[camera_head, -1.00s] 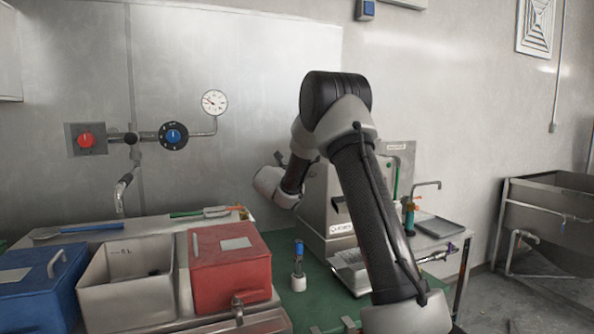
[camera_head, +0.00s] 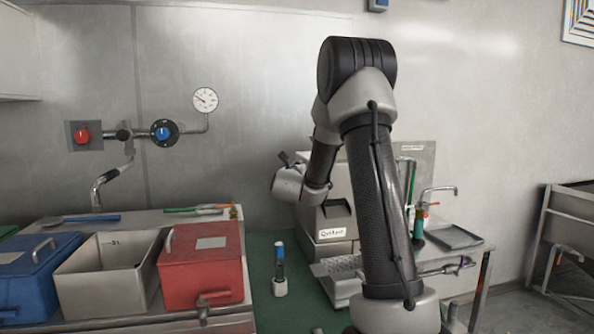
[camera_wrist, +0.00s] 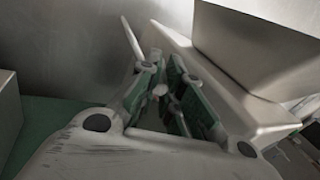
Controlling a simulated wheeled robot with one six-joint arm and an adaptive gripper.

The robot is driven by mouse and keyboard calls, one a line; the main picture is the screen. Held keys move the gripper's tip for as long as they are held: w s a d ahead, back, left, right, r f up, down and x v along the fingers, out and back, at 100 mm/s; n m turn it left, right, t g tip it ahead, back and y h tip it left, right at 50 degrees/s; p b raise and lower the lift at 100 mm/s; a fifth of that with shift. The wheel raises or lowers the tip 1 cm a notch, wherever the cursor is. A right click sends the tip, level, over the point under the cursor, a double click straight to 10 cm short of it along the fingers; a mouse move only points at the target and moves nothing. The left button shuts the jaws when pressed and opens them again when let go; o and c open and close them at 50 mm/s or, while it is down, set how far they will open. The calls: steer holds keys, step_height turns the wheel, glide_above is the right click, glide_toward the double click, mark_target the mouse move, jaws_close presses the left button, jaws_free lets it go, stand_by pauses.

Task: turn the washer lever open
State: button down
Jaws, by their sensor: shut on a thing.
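My gripper (camera_wrist: 168,92) shows in the wrist view with its two green-padded fingers close together, shut on a small pale part (camera_wrist: 160,90). I cannot tell for sure whether this part belongs to the washer lever. A thin pale rod (camera_wrist: 132,38) slants up beside the left finger. The beige body of a machine (camera_wrist: 215,70) is close on the right of the fingers. In the head view the metal machine (camera_head: 338,215) with a white label stands behind my arm. The fingers are not clear there, and my arm hides part of the machine.
A red lidded box (camera_head: 200,270), an open beige bin (camera_head: 105,275) and a blue box (camera_head: 40,285) stand at the left. A small blue-topped bottle (camera_head: 280,270) stands before the machine. A tap (camera_head: 438,192) and dark tray (camera_head: 455,237) are at the right. The wall is close behind.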

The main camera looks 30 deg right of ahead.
steer(key=c, duration=1.6)
jaws_free()
steer(key=shift+c, duration=0.2)
steer(key=shift+o, duration=0.8)
steer(key=shift+s+a, duration=0.35)
steer(key=v, duration=1.1)
steer(key=shift+s, duration=0.1)
steer(key=shift+c, duration=0.2)
